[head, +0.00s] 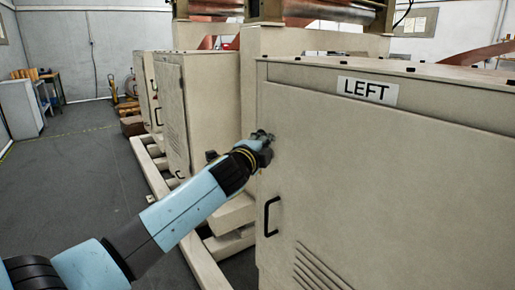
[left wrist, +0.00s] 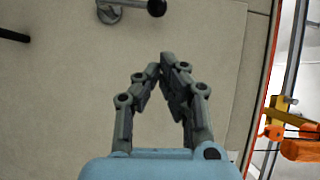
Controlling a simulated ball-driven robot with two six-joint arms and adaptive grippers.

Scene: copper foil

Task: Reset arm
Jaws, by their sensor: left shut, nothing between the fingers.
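My left gripper (head: 264,138) reaches out from the lower left in the head view, its tip in front of the upper left part of the beige cabinet (head: 400,170) marked LEFT. In the left wrist view my left gripper (left wrist: 160,66) has its fingertips together with nothing between them. A beige panel fills most of the view behind the fingers. Whether the fingertips touch the panel cannot be told. My right gripper is not in view.
The cabinet has a black handle (head: 271,216) below my gripper and a LEFT label (head: 367,91). The wrist view shows a round metal fitting with a dark knob (left wrist: 156,8) above the fingers. More beige cabinets (head: 210,100) stand behind. Open grey floor (head: 75,180) lies on the left.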

